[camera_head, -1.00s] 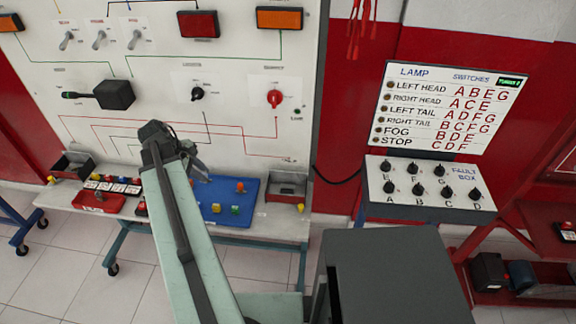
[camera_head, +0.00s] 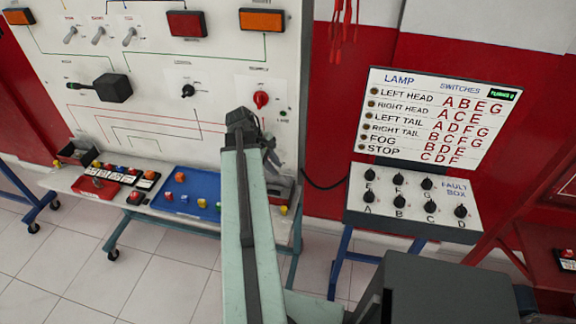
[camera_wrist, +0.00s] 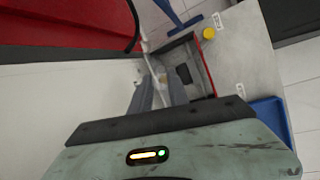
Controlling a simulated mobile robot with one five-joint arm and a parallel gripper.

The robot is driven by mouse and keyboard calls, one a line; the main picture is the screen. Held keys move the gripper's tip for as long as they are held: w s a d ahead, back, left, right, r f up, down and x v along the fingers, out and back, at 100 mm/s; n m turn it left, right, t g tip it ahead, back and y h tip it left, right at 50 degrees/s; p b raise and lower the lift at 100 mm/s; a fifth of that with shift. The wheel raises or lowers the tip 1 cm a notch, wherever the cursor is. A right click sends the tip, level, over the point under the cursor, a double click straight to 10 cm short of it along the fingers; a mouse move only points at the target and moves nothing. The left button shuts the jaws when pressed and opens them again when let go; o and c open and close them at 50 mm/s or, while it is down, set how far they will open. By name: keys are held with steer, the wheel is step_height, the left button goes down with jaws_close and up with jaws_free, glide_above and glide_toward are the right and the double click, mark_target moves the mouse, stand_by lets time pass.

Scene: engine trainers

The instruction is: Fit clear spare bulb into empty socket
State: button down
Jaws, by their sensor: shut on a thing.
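My gripper (camera_wrist: 155,95) is shut on a small pale thing (camera_wrist: 160,76), which shows only as a whitish shape between the grey fingers. It may be the clear bulb, but I cannot tell for sure. In the head view my gripper (camera_head: 272,160) is at the right end of the bench, in front of the panel and above the right bin. In the wrist view this open bin (camera_wrist: 204,66) lies just beyond the fingertips, with a dark square inside. I cannot make out an empty socket in either view.
A blue mat (camera_head: 186,207) with several coloured pieces lies left of the bin. A yellow knob (camera_wrist: 209,33) sits near the bench edge. The upright panel (camera_head: 150,60) stands close behind my gripper. The fault box (camera_head: 413,200) stands to the right.

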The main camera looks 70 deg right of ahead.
steer(key=f+b, duration=0.4)
steer(key=w+a+f+b, duration=0.1)
steer(key=f+b, duration=0.1)
steer(key=shift+w+a+f+b, duration=0.1)
steer(key=shift+f+b, duration=0.25)
steer(key=shift+f, duration=0.05)
stand_by(0.3)
steer(key=shift+f, duration=0.1)
stand_by(1.3)
steer(key=shift+f+b, duration=0.65)
steer(key=shift+b, duration=0.15)
steer(key=shift+f, duration=0.1)
steer(key=shift+f+b, duration=0.35)
steer(key=shift+b, duration=0.1)
steer(key=c, duration=1.2)
jaws_free()
